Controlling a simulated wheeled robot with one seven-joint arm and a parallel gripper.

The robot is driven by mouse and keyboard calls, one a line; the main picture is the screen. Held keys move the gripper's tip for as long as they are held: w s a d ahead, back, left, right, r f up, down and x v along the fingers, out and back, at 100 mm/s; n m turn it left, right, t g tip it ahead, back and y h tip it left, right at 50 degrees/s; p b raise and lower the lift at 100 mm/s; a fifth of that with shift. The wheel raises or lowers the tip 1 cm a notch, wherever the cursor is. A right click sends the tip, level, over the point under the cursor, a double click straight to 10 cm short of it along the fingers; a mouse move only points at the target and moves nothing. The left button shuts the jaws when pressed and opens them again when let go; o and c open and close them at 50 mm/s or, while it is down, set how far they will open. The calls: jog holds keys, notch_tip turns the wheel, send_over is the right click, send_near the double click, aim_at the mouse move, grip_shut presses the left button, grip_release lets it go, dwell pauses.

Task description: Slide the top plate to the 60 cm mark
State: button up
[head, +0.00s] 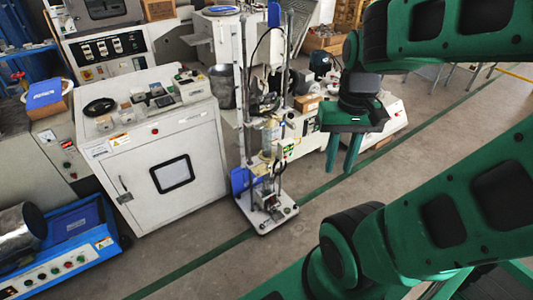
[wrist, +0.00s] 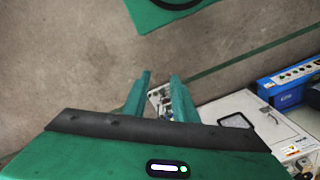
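A tall tester stand with upright rods (head: 243,90) rises from a white base (head: 267,212) on the floor. A small beige plate-like part (head: 261,166) sits low on the rods, with a blue part (head: 240,181) beside it. I cannot tell for sure which part is the top plate, and no 60 cm mark is readable. My green gripper (head: 339,172) hangs to the right of the stand, apart from it, fingers pointing down. Its fingers are apart and empty, also in the wrist view (wrist: 160,88). Part of the stand (wrist: 160,101) shows between and beyond them, partly hidden.
A white cabinet machine (head: 155,150) stands left of the tester. A low white machine (head: 385,120) stands behind my gripper. A blue machine with buttons (head: 60,245) is at lower left. The floor right of the stand is open, with a green line (head: 320,187).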

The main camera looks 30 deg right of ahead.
jog(key=w+a+f+t+y, duration=0.25)
jog(key=w+f, duration=0.25)
jog(key=w, duration=0.6)
jog(key=w+a+f+t+y, duration=0.1)
jog(key=w+f+t, duration=0.2)
jog(key=w+f, duration=0.5)
jog(key=w+a+f+t+y, duration=0.1)
jog(key=w+f+t+y, duration=0.15)
jog(key=w, duration=1.05)
jog(key=w+d+f+m+t+h, duration=0.3)
jog(key=d+m+t, duration=0.1)
jog(key=d+m, duration=0.25)
jog(key=w+d+f+m+t+h, duration=0.3)
jog(key=d+m+t, duration=0.15)
jog(key=d, duration=0.25)
jog(key=shift+g, duration=0.45)
jog(key=x, duration=1.1)
jog(key=shift+a, duration=0.1)
jog(key=shift+f, duration=0.1)
grip_shut()
